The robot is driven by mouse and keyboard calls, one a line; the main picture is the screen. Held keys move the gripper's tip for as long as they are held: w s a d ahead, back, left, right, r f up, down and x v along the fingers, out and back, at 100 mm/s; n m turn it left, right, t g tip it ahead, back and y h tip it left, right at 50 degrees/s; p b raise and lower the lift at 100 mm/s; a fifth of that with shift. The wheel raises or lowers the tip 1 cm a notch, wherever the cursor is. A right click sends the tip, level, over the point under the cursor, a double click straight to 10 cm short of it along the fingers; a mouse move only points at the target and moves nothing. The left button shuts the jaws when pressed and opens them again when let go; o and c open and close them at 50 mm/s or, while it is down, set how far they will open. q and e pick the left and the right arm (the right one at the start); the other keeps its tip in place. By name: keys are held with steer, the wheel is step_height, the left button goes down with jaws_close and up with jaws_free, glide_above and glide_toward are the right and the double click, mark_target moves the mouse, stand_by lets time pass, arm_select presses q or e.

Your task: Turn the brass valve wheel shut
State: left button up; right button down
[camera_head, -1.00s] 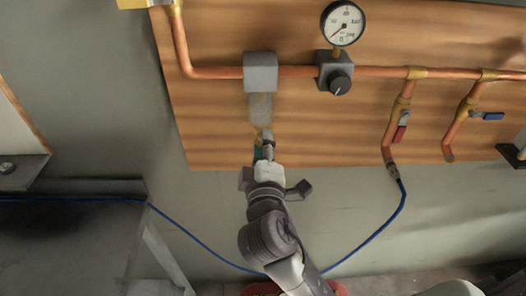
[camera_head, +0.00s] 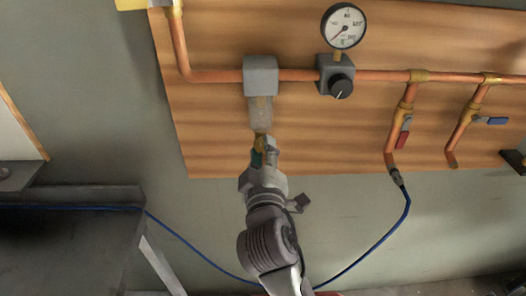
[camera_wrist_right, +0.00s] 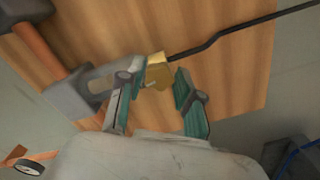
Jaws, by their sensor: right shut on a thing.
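A small brass piece (camera_head: 260,143), which I take for the valve wheel, sits under the clear bowl (camera_head: 261,112) of a grey filter housing (camera_head: 261,76) on the copper pipe. My right gripper (camera_head: 265,157) reaches it from below and hides part of it. In the right wrist view the brass piece (camera_wrist_right: 158,72) lies between the teal-padded fingertips of the right gripper (camera_wrist_right: 152,88). The gripper is shut on it. Its wheel shape and how far it is turned cannot be made out. My left gripper is not in view.
A pressure gauge (camera_head: 343,26) and a black knob (camera_head: 340,86) are right of the filter. Red (camera_head: 402,140) and blue (camera_head: 491,120) valve handles are further right. A blue hose (camera_head: 372,254) hangs below the wooden board (camera_head: 330,140). A grey bench (camera_head: 70,245) stands at lower left.

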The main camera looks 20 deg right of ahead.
steer(key=shift+f, duration=0.15)
steer(key=c, duration=0.8)
jaws_free()
